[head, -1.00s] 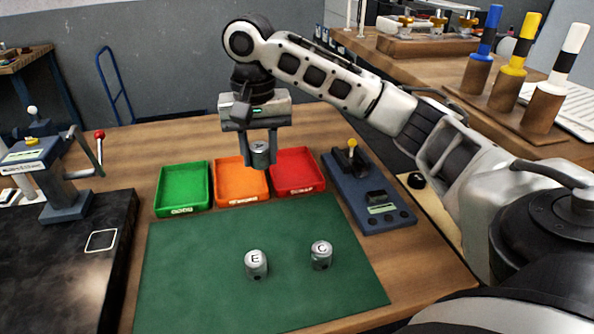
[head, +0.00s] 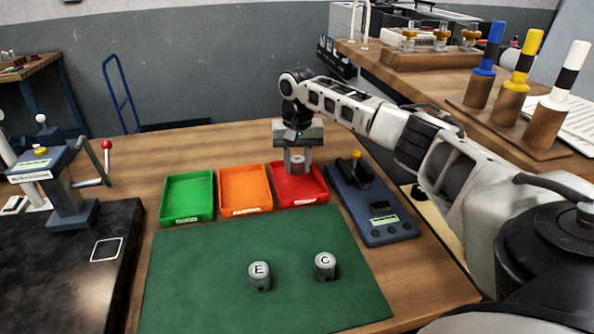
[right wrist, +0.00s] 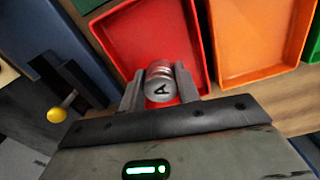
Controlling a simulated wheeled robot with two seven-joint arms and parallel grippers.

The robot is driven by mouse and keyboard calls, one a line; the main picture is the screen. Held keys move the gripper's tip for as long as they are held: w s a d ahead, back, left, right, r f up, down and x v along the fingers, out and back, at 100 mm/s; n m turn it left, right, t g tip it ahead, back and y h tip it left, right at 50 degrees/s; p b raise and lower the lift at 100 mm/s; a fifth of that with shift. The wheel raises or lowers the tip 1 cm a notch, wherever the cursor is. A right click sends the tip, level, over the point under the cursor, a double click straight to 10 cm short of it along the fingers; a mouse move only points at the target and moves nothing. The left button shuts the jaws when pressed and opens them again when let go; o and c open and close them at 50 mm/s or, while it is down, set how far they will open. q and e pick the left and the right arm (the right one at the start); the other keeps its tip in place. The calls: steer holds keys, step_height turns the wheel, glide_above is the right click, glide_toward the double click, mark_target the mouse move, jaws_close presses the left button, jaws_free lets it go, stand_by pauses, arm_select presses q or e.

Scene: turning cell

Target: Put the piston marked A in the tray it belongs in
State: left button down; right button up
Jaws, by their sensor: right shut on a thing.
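The piston marked A (right wrist: 159,86) is a small grey metal cylinder, its letter readable in the right wrist view. My right gripper (head: 298,166) is shut on the piston (head: 298,163) and holds it upright over the red tray (head: 318,199). In the right wrist view my gripper (right wrist: 158,88) has a finger on each side of it. I cannot tell whether the piston touches the tray floor. The green tray (head: 187,197) and the orange tray (head: 245,190) stand to the left and look empty. Their front labels are too small to read. My left gripper is not in view.
Pistons marked E (head: 260,276) and C (head: 325,266) stand on the green mat (head: 200,290). A blue gauge device (head: 383,215) with a yellow-tipped lever stands right of the red tray. A hand-lever press (head: 62,190) stands at left on a dark plate.

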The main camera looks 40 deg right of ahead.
mark_target(297, 173)
steer(key=shift+a+f, duration=0.1)
steer(key=shift+f, duration=1.25)
steer(key=shift+f, duration=0.2)
steer(key=o, duration=1.1)
step_height(297, 173, up, 12)
steer(key=shift+r+b, duration=0.25)
steer(key=shift+b, duration=0.05)
steer(key=shift+f, duration=0.1)
